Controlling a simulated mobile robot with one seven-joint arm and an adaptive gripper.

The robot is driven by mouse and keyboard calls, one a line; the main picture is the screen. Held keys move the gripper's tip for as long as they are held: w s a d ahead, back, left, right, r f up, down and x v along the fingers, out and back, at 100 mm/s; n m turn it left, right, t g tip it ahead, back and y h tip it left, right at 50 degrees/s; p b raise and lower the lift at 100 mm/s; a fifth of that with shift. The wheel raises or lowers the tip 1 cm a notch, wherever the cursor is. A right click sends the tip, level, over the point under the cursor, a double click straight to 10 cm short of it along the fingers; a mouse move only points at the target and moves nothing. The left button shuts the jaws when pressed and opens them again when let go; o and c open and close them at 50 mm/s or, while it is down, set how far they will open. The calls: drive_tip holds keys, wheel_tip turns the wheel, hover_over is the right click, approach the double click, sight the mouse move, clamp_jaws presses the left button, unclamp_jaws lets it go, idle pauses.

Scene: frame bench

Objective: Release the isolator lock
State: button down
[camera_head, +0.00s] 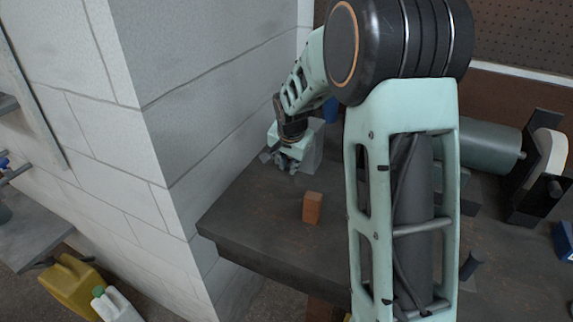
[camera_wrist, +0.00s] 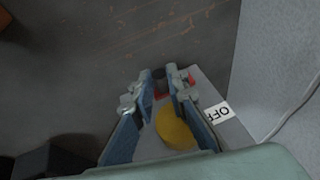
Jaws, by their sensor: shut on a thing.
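The isolator is a pale grey box (camera_head: 312,153) at the back left of the bench, against the block wall, partly hidden by my gripper in the head view. In the wrist view its face (camera_wrist: 205,92) carries a white label (camera_wrist: 220,112) reading "OFF" and a round yellow disc (camera_wrist: 173,130). A red part (camera_wrist: 191,80) shows by the fingertips, mostly hidden by them. My gripper (camera_wrist: 161,88) has its blue-padded fingers shut on this red part, with the yellow disc seen between them. In the head view my gripper (camera_head: 284,160) is at the box's front.
A small orange-brown block (camera_head: 312,208) stands on the dark bench (camera_head: 262,215), in front of the isolator. A green-grey cylinder (camera_head: 480,147) lies at the right, by a machine with a pale wheel (camera_head: 547,158). The block wall (camera_head: 215,90) closes off the left side.

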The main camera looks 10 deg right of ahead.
drive_tip(key=s+d, duration=0.1)
drive_tip(key=d, duration=0.1)
drive_tip(key=s+d, duration=0.2)
drive_tip(key=shift+b, duration=0.35)
drive_tip(key=c, duration=1.9)
unclamp_jaws()
drive_tip(key=shift+d, duration=0.1)
drive_tip(key=shift+s+r, duration=0.1)
drive_tip(key=shift+r, duration=0.35)
drive_tip(key=v, duration=1.1)
drive_tip(key=shift+s, duration=0.1)
drive_tip(key=shift+r, duration=0.1)
